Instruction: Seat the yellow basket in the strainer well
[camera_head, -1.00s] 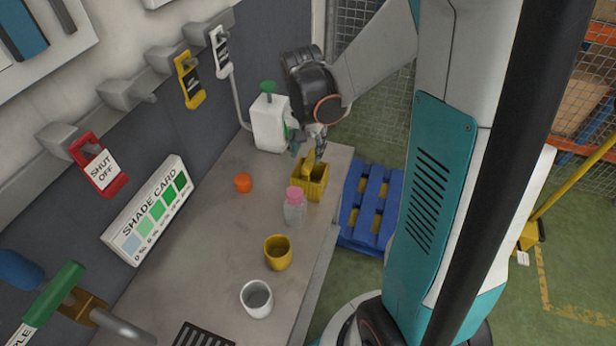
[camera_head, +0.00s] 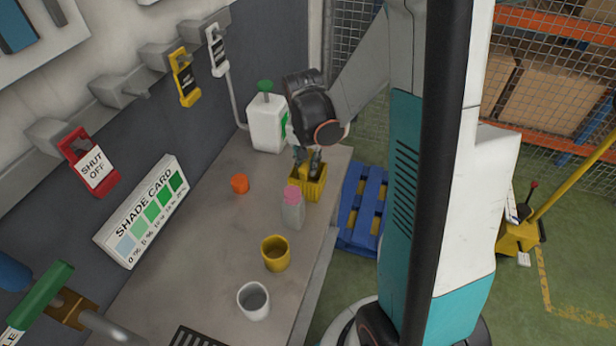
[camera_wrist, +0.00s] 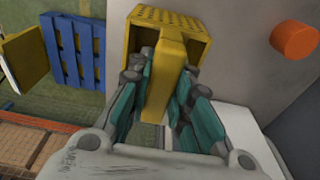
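The yellow basket (camera_head: 311,187) stands upright at the far end of the grey counter, in front of a white jug. In the wrist view the basket (camera_wrist: 160,15) shows a perforated wall and a broad upright handle rising toward the camera. My gripper (camera_head: 309,158) is above the basket, pointing down. In the wrist view its fingers (camera_wrist: 167,85) are apart, one on each side of the handle; firm contact is not visible. A dark slotted grate (camera_head: 197,338) is cut off at the bottom edge of the head view. I cannot identify the strainer well for certain.
A pink-capped bottle (camera_head: 292,208) stands close in front of the basket. A yellow cup (camera_head: 275,254), a grey cup (camera_head: 254,300) and an orange cap (camera_head: 240,184) are on the counter (camera_head: 200,250). The white jug (camera_head: 267,127) is behind. A blue pallet (camera_head: 361,212) lies beside the counter.

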